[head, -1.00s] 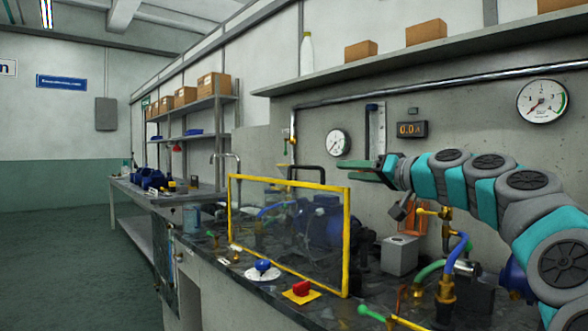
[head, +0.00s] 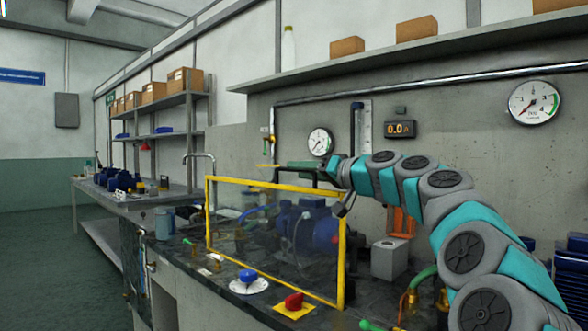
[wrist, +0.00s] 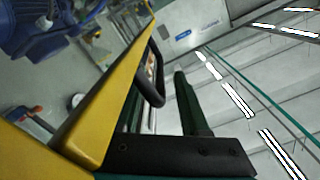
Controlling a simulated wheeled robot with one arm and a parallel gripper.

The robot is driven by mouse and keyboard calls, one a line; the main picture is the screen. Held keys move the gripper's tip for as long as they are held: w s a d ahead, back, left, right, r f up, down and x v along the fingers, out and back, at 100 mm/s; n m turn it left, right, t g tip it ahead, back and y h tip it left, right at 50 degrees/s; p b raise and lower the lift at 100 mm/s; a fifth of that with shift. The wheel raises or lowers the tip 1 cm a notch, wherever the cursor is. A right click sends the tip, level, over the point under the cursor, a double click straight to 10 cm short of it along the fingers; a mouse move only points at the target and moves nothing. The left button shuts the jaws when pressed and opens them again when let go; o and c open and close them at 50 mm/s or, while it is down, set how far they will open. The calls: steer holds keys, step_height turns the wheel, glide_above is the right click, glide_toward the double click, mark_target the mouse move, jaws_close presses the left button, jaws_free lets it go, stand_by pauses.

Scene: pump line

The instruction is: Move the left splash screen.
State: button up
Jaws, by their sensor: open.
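The splash screen is a clear panel in a yellow frame (head: 275,185), upright on the bench in the head view. My gripper (head: 290,168) is at its top edge, coming from the right. In the wrist view the yellow frame (wrist: 105,100) fills the left side, close to the camera. A black bar handle (wrist: 157,78) rises from the frame. My open gripper (wrist: 162,92) has one dark green finger to the right of the handle; the other is partly hidden by the frame. The handle appears between the fingers. I cannot tell whether they touch it.
Behind the screen is a blue pump (head: 305,222). In front are a blue knob (head: 248,276) and a red knob (head: 294,300) on a yellow plate. A grey box (head: 390,258) stands to the right, under my arm. Gauges and a pipe line the wall; a shelf (head: 400,60) runs above.

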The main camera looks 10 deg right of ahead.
steer(key=shift+x, duration=1.45)
jaws_close()
stand_by(0.3)
